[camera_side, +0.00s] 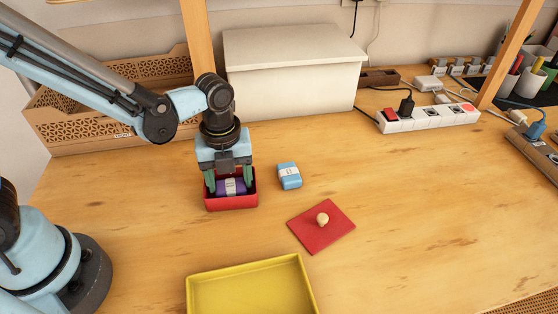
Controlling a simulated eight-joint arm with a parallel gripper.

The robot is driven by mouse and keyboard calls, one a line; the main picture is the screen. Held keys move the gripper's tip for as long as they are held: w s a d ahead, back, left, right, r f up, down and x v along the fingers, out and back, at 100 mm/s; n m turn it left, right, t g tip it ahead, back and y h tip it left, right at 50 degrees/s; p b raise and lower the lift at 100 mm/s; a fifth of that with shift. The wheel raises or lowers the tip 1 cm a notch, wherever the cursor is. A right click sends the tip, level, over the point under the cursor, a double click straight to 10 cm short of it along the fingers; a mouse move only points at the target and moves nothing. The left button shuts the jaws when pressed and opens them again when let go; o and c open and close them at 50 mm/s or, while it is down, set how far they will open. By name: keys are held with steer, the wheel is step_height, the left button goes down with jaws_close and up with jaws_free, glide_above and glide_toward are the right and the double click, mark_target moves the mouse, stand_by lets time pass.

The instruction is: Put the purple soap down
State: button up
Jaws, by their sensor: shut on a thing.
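The purple soap (231,187) has a pale band around its middle. It is at the red box (232,203), within its rim; I cannot tell whether it touches the box floor. My gripper (230,182) points down over the red box and is shut on the purple soap, with one green finger at each end of it. The red lid (309,234) with a pale round knob lies flat on the table, to the right and in front of the box.
A blue soap (289,176) lies right of the red box. A yellow tray (206,291) stands at the front. Behind are a white box (292,82), a patterned wooden crate (75,132), a power strip (429,119) and wooden posts. The table's right middle is clear.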

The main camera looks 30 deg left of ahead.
mark_target(230, 183)
steer(key=shift+f, duration=0.1)
steer(key=o, duration=0.9)
step_height(230, 183, up, 12)
steer(key=f, duration=0.1)
steer(key=s+a+n+t, duration=0.1)
steer(key=a+n+t, duration=0.1)
steer(key=n, duration=0.7)
steer(key=s+a+r+n+t, duration=0.1)
steer(key=a+n, duration=0.3)
steer(key=n, duration=0.5)
steer(key=s+a+n+t, duration=0.1)
steer(key=a+n+t, duration=0.3)
steer(key=n, duration=0.5)
steer(key=shift+s+r, duration=0.15)
steer(key=shift+r, duration=0.15)
